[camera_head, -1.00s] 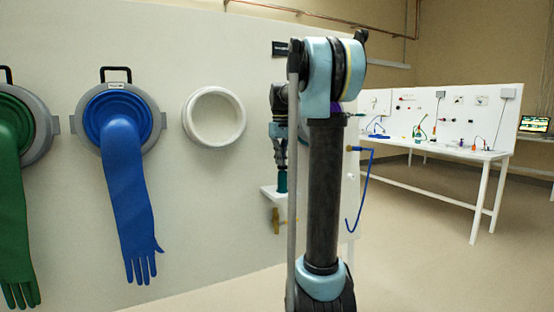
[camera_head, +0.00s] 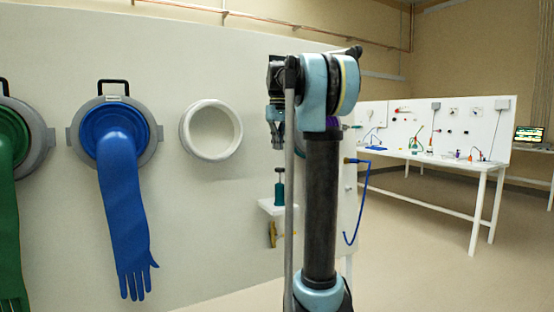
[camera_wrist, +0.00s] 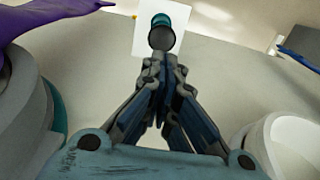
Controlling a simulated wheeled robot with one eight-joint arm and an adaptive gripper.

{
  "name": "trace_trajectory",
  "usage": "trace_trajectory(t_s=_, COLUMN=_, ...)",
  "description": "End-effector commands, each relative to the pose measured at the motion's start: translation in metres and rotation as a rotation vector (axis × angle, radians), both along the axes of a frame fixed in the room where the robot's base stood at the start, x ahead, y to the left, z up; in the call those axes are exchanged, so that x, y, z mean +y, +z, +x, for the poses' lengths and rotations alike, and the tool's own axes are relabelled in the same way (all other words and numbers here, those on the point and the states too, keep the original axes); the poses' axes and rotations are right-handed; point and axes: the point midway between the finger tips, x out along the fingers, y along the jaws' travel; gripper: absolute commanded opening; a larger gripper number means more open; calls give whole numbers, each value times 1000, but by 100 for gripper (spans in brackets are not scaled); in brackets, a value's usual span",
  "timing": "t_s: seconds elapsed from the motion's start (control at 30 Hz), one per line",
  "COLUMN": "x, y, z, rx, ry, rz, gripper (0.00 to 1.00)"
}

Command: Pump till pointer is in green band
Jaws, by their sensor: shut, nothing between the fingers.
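The teal hand pump (camera_head: 280,192) stands upright on a small white shelf (camera_head: 268,207) on the pale panel. Its dark round knob shows on top, above the body. In the wrist view the knob (camera_wrist: 161,38) and part of the teal pump body lie just beyond my fingertips. My gripper (camera_head: 278,146) is shut and empty, pointing down above the knob with a clear gap in the head view. It also shows in the wrist view (camera_wrist: 162,62), fingers together. No gauge, pointer or green band can be made out; my arm hides part of the panel.
A brass-coloured fitting (camera_head: 272,234) is below the shelf. A blue hose (camera_head: 364,195) hangs right of my arm. A white round port (camera_head: 211,130) and a blue glove (camera_head: 125,215) are on the panel to the left. A white workbench (camera_head: 440,160) stands back right.

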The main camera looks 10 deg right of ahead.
Motion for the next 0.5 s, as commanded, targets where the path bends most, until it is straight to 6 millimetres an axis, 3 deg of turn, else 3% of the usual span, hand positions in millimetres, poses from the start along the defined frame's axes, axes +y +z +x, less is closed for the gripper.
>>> trace_trajectory(t_s=0.2, x=0, y=20, z=0, rx=0, ry=0, rz=0, gripper=0)
trace_trajectory(t_s=0.5, x=0, y=24, z=0, rx=0, ry=0, rz=0, gripper=0)
